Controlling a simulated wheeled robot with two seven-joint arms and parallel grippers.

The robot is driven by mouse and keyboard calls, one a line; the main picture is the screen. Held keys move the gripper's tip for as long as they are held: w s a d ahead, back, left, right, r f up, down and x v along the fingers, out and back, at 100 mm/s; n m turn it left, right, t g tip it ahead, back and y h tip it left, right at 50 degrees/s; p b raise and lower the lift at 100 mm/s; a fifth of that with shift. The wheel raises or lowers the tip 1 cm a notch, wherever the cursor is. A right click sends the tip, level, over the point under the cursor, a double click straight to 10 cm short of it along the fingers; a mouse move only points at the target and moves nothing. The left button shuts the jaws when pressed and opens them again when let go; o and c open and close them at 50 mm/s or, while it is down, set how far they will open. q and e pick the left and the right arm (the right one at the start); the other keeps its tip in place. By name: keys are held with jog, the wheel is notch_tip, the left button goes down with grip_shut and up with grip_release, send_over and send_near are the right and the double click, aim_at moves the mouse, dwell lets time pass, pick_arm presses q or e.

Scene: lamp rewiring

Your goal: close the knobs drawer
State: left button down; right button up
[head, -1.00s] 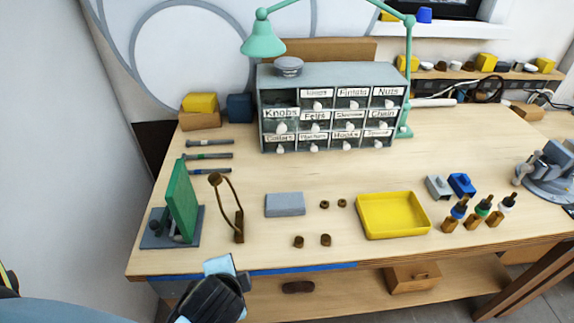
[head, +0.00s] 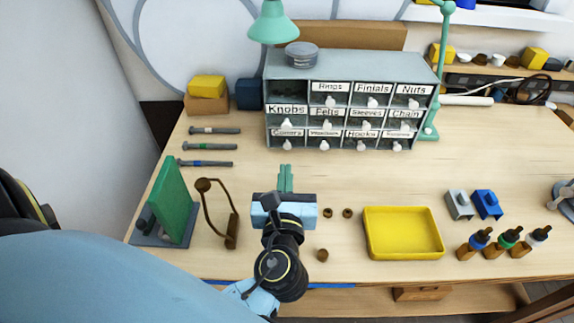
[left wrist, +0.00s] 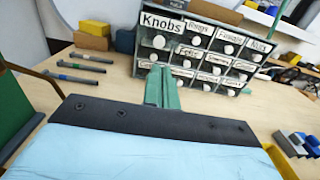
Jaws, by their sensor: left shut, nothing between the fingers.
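The knobs drawer (head: 286,109) is at the top left of the grey drawer cabinet (head: 356,66). It is pulled out, with a dark opening behind its front, and it hides the drawer front below. Its label and white knob also show in the left wrist view, where the knobs drawer (left wrist: 160,23) stands out larger than its neighbours. My left gripper (head: 286,172) is shut and empty over the table, in front of and below the drawer, not touching it. Its green fingers (left wrist: 164,78) point toward the cabinet. My right gripper is not in view.
A green lamp (head: 273,24) hangs above the cabinet, and a round grey tin (head: 301,55) sits on its top. Several bolts (head: 208,146) lie to the left. A yellow tray (head: 403,252) is at the right. The table between gripper and cabinet is clear.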

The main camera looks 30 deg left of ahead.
aim_at(287, 128)
pick_arm(q)
jog(key=p+x, duration=0.1)
jog(key=x, duration=1)
jog(key=shift+w+a+p, duration=0.2)
jog(key=shift+a+p, duration=0.05)
jog(key=shift+p, duration=0.05)
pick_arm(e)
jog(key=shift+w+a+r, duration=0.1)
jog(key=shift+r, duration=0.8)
